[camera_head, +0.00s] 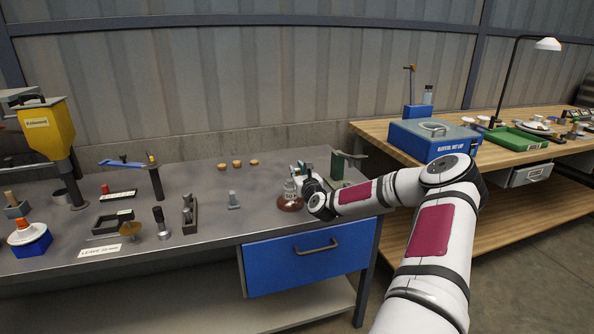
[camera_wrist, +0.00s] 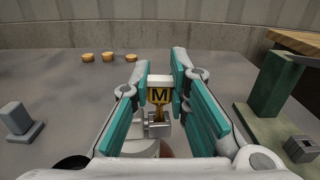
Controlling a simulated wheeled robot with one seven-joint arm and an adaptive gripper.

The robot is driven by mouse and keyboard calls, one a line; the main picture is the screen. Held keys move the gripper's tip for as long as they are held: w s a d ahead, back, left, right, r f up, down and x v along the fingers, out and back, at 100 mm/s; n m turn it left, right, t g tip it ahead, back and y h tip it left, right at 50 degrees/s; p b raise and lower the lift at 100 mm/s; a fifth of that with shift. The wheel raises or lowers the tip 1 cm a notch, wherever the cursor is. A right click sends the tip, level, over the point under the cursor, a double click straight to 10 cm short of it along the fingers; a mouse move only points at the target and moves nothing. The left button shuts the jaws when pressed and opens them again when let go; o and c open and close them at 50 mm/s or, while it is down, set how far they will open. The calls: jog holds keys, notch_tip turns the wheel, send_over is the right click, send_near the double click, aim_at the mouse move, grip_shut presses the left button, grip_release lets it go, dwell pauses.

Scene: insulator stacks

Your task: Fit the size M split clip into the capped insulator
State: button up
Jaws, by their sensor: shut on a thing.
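My gripper (camera_wrist: 157,76) is shut on the size M split clip (camera_wrist: 159,96), a small part with a yellow face marked M and a pale top, held between the teal fingers. The clip's lower end meets or hangs just over a grey metal socket (camera_wrist: 158,129); I cannot tell whether it is inside. In the head view the capped insulator (camera_head: 290,203), a brown disc with a metal cap, stands near the bench's front edge at the right. My gripper (camera_head: 302,177) is right above and beside it, partly hiding it. The clip is too small to make out there.
A green stand (camera_head: 338,166) is close on the right of my gripper. A small grey block (camera_head: 234,200) stands to the left. Several tan round pieces (camera_head: 237,164) lie at the back. A dark rack (camera_head: 189,214) is further left. The bench between is clear.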

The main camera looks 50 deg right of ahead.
jog(key=shift+f+b, duration=0.3)
jog(key=shift+f, duration=0.35)
jog(key=o, duration=0.9)
jog(key=v, duration=1.2)
